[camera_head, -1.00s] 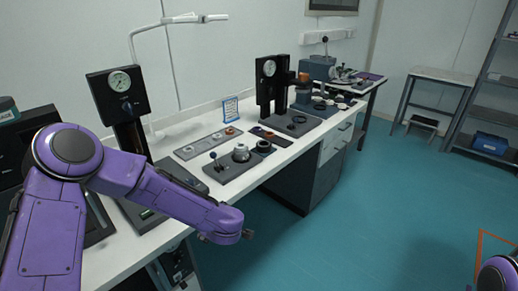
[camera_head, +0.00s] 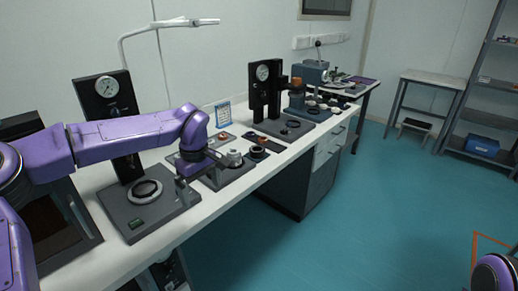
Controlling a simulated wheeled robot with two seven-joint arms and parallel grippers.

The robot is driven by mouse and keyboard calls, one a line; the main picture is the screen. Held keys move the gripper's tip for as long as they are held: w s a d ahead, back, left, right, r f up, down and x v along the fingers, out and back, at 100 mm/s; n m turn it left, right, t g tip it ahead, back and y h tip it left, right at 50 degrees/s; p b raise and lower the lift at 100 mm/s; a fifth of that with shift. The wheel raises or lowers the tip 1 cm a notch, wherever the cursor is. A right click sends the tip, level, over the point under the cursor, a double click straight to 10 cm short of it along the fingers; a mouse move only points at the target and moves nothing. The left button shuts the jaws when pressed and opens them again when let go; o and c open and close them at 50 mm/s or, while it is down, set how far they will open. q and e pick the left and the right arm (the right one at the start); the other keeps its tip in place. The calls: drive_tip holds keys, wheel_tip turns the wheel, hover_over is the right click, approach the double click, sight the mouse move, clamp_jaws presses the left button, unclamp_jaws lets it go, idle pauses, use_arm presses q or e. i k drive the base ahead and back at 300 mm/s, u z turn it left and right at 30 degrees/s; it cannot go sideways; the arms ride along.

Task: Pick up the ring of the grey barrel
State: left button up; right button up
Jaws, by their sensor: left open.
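The grey barrel (camera_head: 234,158) is a small light-grey cylinder standing upright on a dark base plate (camera_head: 236,175) on the white bench. A black ring (camera_head: 257,153) lies just right of it on a small dark plate; I cannot tell whether it belongs to the grey barrel. My left gripper (camera_head: 207,168) points down over the left part of the base plate, just left of the barrel. It is open, and I see nothing between its fingers. It hides part of the plate and the tray behind. My right gripper is out of view.
A black gauge stand (camera_head: 140,195) with a pale-rimmed ring on its base is at left. Another gauge stand (camera_head: 265,95) is behind on the right. A blue-framed sign (camera_head: 223,113) stands at the back. The floor (camera_head: 350,220) right of the bench is clear.

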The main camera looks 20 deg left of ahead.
sight(254, 154)
drive_tip(key=i, duration=1.4)
